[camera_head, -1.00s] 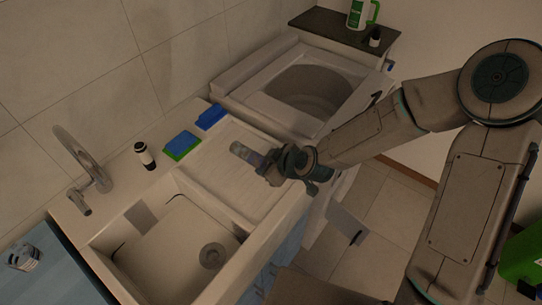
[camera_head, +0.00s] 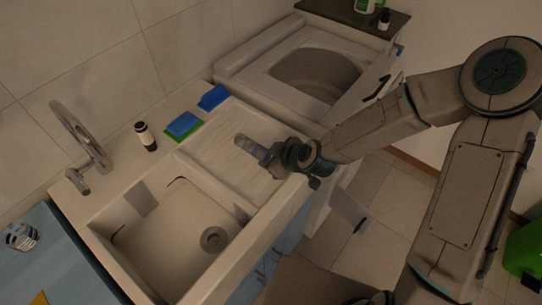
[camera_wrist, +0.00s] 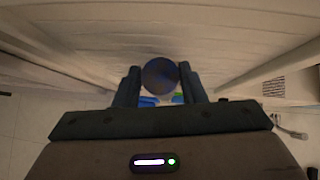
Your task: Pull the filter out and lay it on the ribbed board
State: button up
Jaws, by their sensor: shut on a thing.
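My gripper (camera_head: 268,157) is over the ribbed board (camera_head: 215,158), the white ribbed drain area beside the sink basin. It is shut on the filter (camera_head: 248,146), a greyish cylinder that points toward the upper left in the head view. In the wrist view, the dark round end of the filter (camera_wrist: 160,74) sits between the two fingers (camera_wrist: 160,88). The ribbed surface shows beyond it. I cannot tell from these views whether the filter touches the board.
An open top-loading washer (camera_head: 315,75) stands behind the board. Blue and green sponges (camera_head: 184,124), a blue sponge (camera_head: 213,97) and a dark bottle (camera_head: 146,136) line the wall side. The sink basin (camera_head: 175,235) and tap (camera_head: 80,145) are left of the board.

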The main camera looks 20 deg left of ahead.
jog(key=o, duration=1.2)
jog(key=shift+b+v, duration=0.6)
jog(key=shift+v, duration=6.25)
jog(key=shift+s+r, duration=0.1)
